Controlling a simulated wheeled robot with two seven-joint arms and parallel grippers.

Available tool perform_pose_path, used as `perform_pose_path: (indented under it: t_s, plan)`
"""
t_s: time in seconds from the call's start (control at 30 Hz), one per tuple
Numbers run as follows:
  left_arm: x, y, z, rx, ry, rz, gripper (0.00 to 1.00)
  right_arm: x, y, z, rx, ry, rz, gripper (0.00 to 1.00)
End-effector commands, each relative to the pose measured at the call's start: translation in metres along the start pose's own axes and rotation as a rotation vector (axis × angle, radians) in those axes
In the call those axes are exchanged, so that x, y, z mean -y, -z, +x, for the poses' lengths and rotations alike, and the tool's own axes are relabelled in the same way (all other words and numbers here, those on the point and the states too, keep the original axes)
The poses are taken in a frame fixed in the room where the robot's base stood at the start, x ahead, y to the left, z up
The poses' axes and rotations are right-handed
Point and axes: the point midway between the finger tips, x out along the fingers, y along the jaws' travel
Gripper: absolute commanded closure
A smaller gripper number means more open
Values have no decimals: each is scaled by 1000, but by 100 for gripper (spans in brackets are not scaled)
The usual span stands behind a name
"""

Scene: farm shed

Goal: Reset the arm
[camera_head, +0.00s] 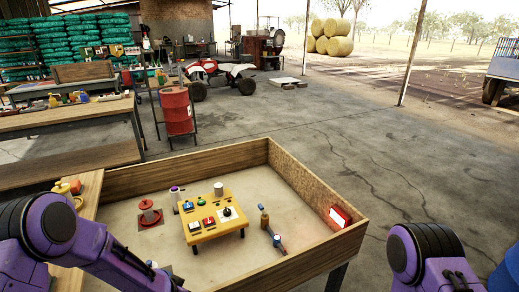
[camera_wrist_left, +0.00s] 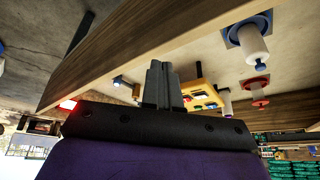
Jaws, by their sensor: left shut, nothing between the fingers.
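My left arm comes in from the left in the head view, and its gripper is below the frame there. In the left wrist view my left gripper (camera_wrist_left: 160,70) has its two dark fingers together, with nothing between them. It is close to the wooden wall (camera_wrist_left: 130,45) of the box. My right arm shows at the bottom right of the head view; its gripper is not visible.
A wooden-walled box table (camera_head: 200,160) holds a small yellow stand (camera_head: 218,234) with buttons, a red knob-like part (camera_head: 148,212), a blue-ended handle (camera_head: 265,218) and a red lit box (camera_head: 338,217). A red barrel (camera_head: 176,110) stands behind. Open concrete floor lies right.

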Motion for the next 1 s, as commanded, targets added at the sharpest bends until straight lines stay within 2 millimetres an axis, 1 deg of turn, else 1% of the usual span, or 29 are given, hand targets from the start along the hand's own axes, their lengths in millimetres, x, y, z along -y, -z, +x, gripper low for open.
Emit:
perform_pose_path:
  t_s: [0.03,0.07,0.1,0.13,0.17,0.2,0.27,0.3,0.37,0.4,0.5,0.57,0.63,0.8,1.0]
  plan:
    - [-7,-26,14,-5,29,-123,100,1,-5,13,0,0,0,57]
    - [-10,-43,19,-13,54,-220,100,2,-8,19,0,0,0,57]
    - [-15,-69,26,-26,93,-355,100,3,-11,28,0,0,0,57]
    - [-18,-90,29,-35,124,-452,100,3,-14,35,-1,0,0,57]
    - [-20,-111,32,-44,157,-544,100,4,-17,42,0,0,0,57]
    - [-22,-140,33,-55,203,-655,100,5,-21,52,0,0,0,57]
    - [-26,-185,33,-66,271,-793,100,6,-28,67,0,0,0,57]
    - [-29,-215,30,-69,317,-863,100,7,-32,77,0,0,0,57]
    - [-34,-255,25,-56,374,-922,100,8,-38,92,0,0,0,57]
    - [-37,-279,22,-35,402,-930,100,9,-41,100,0,0,0,57]
    - [-48,-322,19,49,429,-896,100,10,-47,115,0,0,0,57]
    - [-51,-338,22,82,433,-877,100,11,-51,123,0,0,0,57]
    - [-53,-345,27,95,434,-868,100,12,-52,127,0,0,0,57]
    - [-54,-345,24,99,433,-868,100,11,-51,123,0,0,0,57]
    - [-54,-344,24,99,432,-867,100,11,-51,123,0,0,0,57]
